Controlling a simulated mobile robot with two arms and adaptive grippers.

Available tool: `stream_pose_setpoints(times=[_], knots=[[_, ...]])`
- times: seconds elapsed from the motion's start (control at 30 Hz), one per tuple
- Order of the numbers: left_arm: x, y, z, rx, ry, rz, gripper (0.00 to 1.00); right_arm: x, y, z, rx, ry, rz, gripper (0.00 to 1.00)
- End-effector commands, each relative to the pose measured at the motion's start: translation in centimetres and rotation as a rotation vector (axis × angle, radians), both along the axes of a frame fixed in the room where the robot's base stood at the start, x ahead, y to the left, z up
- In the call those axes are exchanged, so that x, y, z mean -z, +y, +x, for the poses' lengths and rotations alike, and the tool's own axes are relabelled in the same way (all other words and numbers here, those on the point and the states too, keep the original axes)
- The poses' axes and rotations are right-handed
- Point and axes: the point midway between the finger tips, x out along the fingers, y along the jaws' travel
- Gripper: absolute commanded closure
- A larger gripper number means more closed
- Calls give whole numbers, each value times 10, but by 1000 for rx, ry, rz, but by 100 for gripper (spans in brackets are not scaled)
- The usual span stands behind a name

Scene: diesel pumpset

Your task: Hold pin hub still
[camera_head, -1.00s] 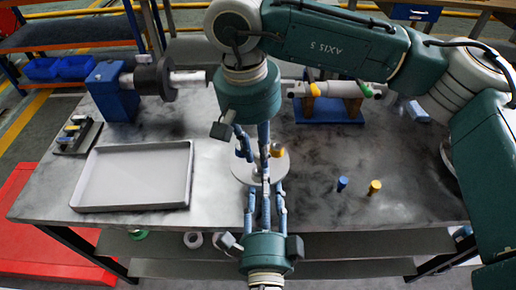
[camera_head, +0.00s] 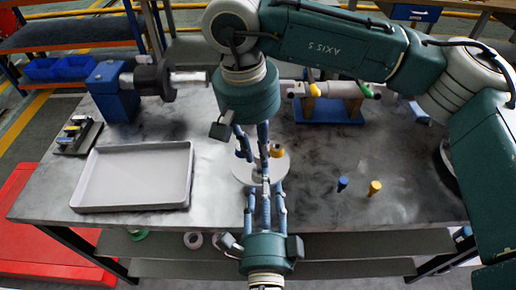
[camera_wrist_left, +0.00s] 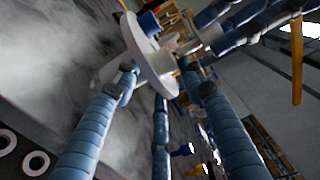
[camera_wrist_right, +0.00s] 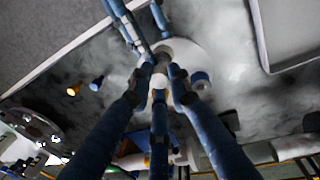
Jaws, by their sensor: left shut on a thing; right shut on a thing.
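My right gripper (camera_head: 264,168) reaches down from above and is shut at the disc's centre. My left gripper (camera_head: 265,190) comes from the front edge and is shut at the same hub. The disc (camera_wrist_left: 150,55) fills the upper middle of the left wrist view. The fingers hide the exact contact points.
A grey tray (camera_head: 135,207) lies at the left. A loose blue peg (camera_head: 342,183) and a yellow peg (camera_head: 375,187) stand to the right. A blue vise-like stand (camera_head: 116,95) and a blue cradle (camera_head: 328,110) stand behind. The right front tabletop is mostly clear.

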Motion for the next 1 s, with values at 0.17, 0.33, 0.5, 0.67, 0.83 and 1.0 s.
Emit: stream_pose_setpoints(times=[0.17, 0.33, 0.5, 0.67, 0.83, 1.0], knots=[[1, 7, 1, -20, 3, -1, 100, 0, -8, 4, 10, -11, -21, 100], [1, 7, 1, -20, 2, -1, 100, 0, -8, 4, 9, -11, -21, 100], [1, 7, 1, -20, 2, -1, 100, 1, -8, 4, 9, -11, -22, 100], [1, 7, 1, -20, 2, -1, 100, 0, -8, 4, 9, -10, -22, 100], [1, 7, 1, -20, 2, -1, 100, 1, -8, 3, 11, -7, -23, 100], [1, 7, 1, -20, 2, -1, 54, 1, -8, 3, 7, -7, -23, 100]])
